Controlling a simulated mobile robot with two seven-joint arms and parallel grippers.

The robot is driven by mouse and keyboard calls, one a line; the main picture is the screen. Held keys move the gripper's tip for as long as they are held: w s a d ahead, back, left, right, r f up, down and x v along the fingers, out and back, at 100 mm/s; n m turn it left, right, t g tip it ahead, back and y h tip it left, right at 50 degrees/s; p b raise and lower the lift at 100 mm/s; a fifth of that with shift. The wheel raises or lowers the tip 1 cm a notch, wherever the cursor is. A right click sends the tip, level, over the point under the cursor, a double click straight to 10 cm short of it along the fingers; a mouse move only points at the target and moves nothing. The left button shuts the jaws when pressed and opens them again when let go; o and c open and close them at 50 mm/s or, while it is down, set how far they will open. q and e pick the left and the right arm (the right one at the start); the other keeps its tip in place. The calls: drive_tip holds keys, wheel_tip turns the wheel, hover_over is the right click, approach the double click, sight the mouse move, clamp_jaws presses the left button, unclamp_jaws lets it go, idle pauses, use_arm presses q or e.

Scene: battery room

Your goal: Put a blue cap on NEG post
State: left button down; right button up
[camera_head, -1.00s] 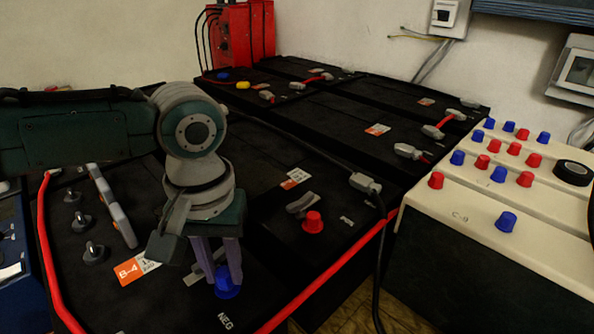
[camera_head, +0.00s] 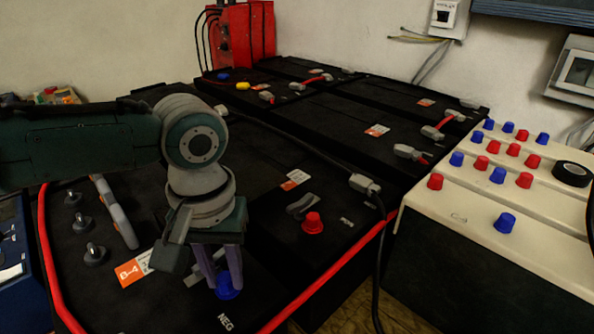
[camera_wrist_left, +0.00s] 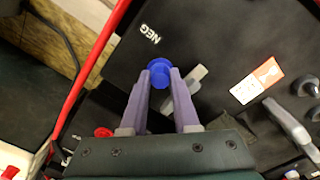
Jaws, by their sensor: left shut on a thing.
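My left gripper (camera_head: 220,284) points down over the near black battery (camera_head: 262,262), beside its NEG label. It is shut on a blue cap (camera_head: 229,293), whose lower part shows below the fingertips. In the left wrist view the blue cap (camera_wrist_left: 159,72) sits between the two purple fingers (camera_wrist_left: 160,85), near the NEG lettering (camera_wrist_left: 150,34). The NEG post is hidden, so I cannot tell whether the cap touches it. A red cap (camera_head: 313,223) stands near the POS end. My right gripper is not in view.
A cream battery (camera_head: 480,235) at the right carries several red and blue caps and a black tape roll (camera_head: 573,173). A black cable (camera_head: 377,250) hangs between the batteries. A red strip (camera_head: 340,272) edges the near battery. Grey wing-nut fittings (camera_head: 95,253) stand at the left.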

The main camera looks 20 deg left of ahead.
use_arm(q)
drive_tip(key=c, duration=0.9)
unclamp_jaws()
drive_tip(key=shift+c, duration=0.2)
drive_tip(key=o, duration=0.4)
drive_tip(key=shift+d, duration=0.1)
drive_tip(key=shift+c, duration=0.2)
drive_tip(key=shift+c, duration=0.9)
drive_tip(key=o, duration=0.3)
drive_tip(key=shift+f, duration=0.1)
drive_tip(key=shift+o, duration=0.2)
